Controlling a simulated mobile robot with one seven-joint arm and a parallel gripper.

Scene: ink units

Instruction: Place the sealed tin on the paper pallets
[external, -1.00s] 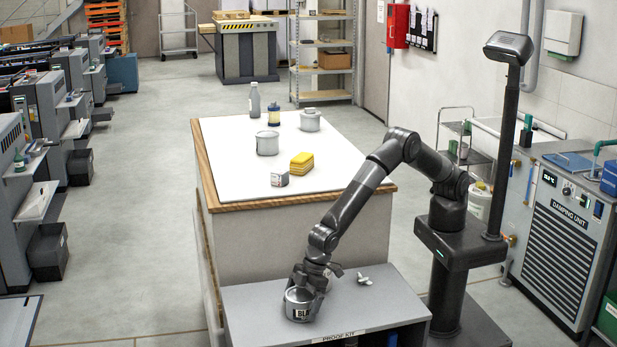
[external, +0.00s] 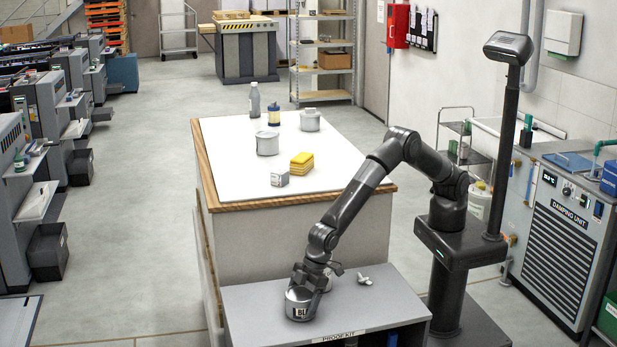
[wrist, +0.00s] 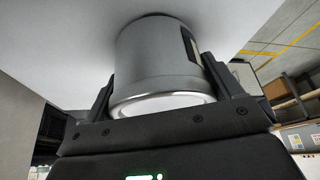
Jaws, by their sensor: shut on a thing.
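A grey metal tin (external: 299,306) with a black-and-white label is at the front of the low grey cabinet top, under my gripper (external: 312,284). In the wrist view the tin (wrist: 160,65) sits between the two fingers, and my gripper (wrist: 158,95) is shut on it. The label shows on the tin's side there. I cannot tell whether the tin still touches the cabinet top. Orange pallets (external: 106,22) are stacked at the far back left, cut by the top edge. I cannot tell whether these are the paper pallets.
The grey cabinet top (external: 385,300), marked PROOF KIT, also holds a small metal wing-shaped piece (external: 365,281). Behind it, a white-topped table (external: 225,165) carries pots, bottles, yellow sponges and a small box. Grey machines line the left; a damping unit (external: 558,250) stands right. The left aisle floor is clear.

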